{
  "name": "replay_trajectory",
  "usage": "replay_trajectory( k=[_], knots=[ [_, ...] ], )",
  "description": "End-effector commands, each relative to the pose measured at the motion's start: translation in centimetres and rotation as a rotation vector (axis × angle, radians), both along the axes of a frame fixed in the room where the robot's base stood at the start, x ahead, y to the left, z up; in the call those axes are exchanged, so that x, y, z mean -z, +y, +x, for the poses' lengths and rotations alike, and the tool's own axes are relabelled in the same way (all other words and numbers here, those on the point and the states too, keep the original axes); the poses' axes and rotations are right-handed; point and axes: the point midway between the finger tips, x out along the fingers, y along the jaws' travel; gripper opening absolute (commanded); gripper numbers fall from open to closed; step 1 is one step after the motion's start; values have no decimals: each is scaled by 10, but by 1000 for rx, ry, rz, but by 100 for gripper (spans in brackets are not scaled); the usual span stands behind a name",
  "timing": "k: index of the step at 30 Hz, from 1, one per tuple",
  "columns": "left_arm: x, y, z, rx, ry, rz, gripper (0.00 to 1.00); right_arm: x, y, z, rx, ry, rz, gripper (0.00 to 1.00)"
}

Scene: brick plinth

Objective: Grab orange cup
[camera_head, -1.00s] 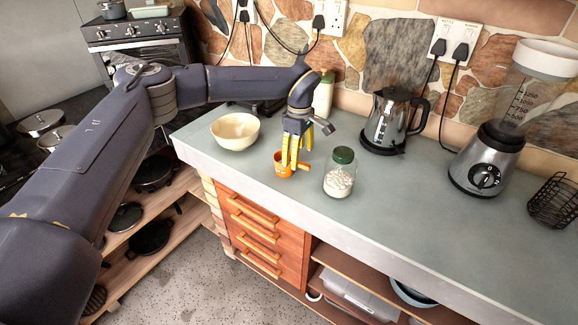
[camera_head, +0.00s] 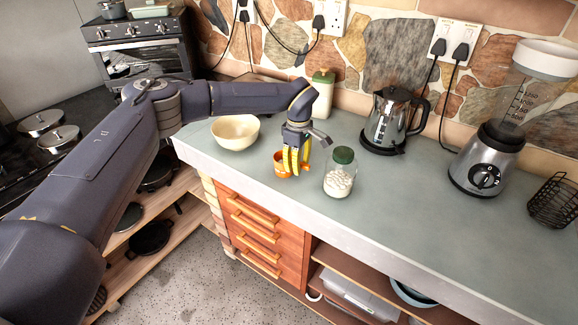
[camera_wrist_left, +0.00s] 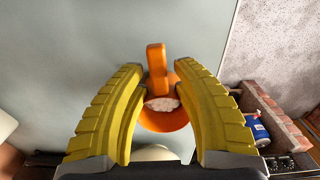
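The orange cup (camera_head: 280,166) stands on the counter between the cream bowl and the glass jar, partly hidden by my left gripper's yellow fingers. My left gripper (camera_head: 294,172) points down over the cup's right side, where its handle is hidden. In the left wrist view, the orange cup (camera_wrist_left: 165,120) lies between the two fingers, its handle pointing up the picture between the fingertips. Pale contents show inside the cup. My left gripper (camera_wrist_left: 159,68) is open, with a gap visible on each side of the handle. My right gripper is not in view.
A glass jar with a green lid (camera_head: 340,172) stands close to the right of the gripper. A cream bowl (camera_head: 235,132) is to the left. A kettle (camera_head: 388,122), blender (camera_head: 488,160) and wire basket (camera_head: 553,200) stand further right. The counter front right is clear.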

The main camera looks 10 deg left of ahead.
Motion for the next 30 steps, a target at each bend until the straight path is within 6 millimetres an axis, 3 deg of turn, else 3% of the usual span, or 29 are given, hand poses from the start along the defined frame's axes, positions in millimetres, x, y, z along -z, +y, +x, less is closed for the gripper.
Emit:
replay_trajectory(
  k=[7, 30],
  knots=[
    [0, 0, 0, 0, 0, 0, 0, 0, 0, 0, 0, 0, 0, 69],
    [-7, 0, 0, 0, -1, 0, 0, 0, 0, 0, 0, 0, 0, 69]
  ],
)
